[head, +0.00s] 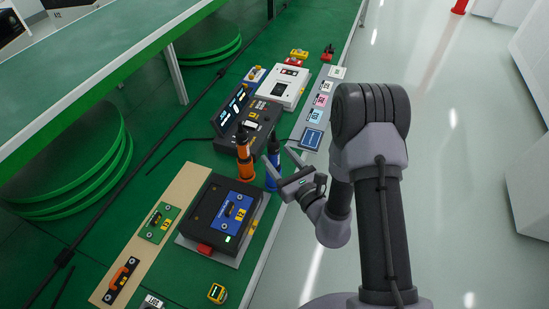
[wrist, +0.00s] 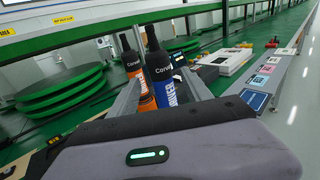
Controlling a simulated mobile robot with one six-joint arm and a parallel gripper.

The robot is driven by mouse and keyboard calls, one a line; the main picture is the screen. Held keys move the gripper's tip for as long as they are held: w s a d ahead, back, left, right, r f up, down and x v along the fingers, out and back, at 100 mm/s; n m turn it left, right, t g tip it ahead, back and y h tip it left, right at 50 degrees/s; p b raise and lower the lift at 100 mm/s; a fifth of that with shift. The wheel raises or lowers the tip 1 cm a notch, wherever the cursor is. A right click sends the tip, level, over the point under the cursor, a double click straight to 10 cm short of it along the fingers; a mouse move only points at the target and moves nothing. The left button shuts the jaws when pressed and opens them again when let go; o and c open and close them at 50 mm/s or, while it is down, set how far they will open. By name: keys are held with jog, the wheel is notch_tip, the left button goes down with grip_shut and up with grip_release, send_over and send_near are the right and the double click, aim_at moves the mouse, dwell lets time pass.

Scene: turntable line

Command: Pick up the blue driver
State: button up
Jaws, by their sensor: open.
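The blue driver (head: 273,165) stands upright at the right edge of the green line, with a black upper part. It also shows in the wrist view (wrist: 168,92), between my two fingers in the picture. An orange driver (head: 246,165) stands upright just to its left; in the wrist view (wrist: 138,72) it is partly behind the blue one and my left finger. My gripper (head: 281,158) is open beside the blue driver, on its right. I cannot tell whether either finger touches it. The blue driver's lower end is hidden by my gripper in the wrist view.
A black box with a blue label (head: 211,212) stands in front of the drivers. A dark console (head: 262,117) and a white box (head: 279,88) lie behind them. Coloured cards (head: 321,99) lie along the right ledge.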

jog(key=b+x, duration=0.1)
jog(key=x, duration=0.5)
jog(key=shift+w, duration=0.35)
jog(key=shift+a, duration=0.1)
grip_shut()
